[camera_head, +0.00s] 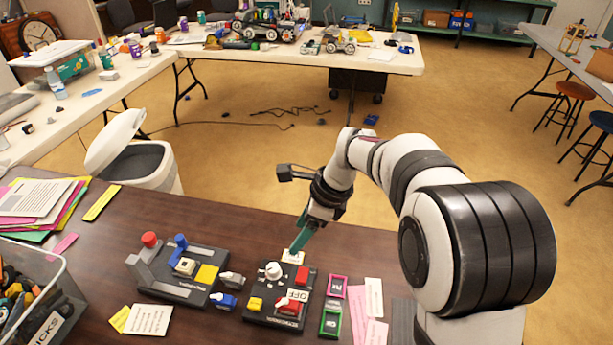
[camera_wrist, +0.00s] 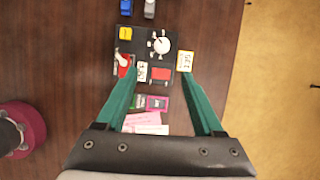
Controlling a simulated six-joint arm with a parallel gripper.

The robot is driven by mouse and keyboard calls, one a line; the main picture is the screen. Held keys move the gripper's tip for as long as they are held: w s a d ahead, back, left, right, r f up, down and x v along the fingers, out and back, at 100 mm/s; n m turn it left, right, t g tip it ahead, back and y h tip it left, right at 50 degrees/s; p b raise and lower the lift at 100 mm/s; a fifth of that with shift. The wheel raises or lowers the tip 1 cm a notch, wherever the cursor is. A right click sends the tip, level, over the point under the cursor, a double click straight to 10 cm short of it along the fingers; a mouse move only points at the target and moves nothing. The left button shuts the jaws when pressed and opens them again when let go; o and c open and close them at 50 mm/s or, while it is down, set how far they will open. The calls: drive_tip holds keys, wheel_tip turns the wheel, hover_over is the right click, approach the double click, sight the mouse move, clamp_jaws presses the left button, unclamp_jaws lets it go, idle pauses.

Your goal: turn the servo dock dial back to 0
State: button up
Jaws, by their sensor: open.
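A white dial knob (camera_head: 272,270) stands on a dark control panel (camera_head: 262,316) on the brown table. It also shows in the wrist view (camera_wrist: 160,44) on a white disc with dark marks; I cannot read its setting. My gripper (camera_head: 298,248) is above the far right part of this panel. In the wrist view its two teal fingers (camera_wrist: 158,77) are apart with nothing held. The dial lies beyond the fingertips, untouched as far as I can see. A red block (camera_wrist: 160,75) shows between the fingertips, and a white-and-yellow tag (camera_wrist: 185,61) is by the right one.
The panel also has a yellow button (camera_head: 255,303) and a red switch (camera_head: 289,306). A second panel (camera_head: 180,280) with a red knob and blue lever stands to the left. Framed tiles (camera_head: 331,306) and pink notes lie to the right. A clear bin (camera_head: 60,320) stands front left.

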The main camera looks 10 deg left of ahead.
sight(273, 267)
drive_tip(key=x, duration=1.6)
drive_tip(key=shift+w+a+f, duration=0.15)
drive_tip(key=shift+w+a, duration=0.1)
drive_tip(key=shift+a, duration=0.05)
clamp_jaws()
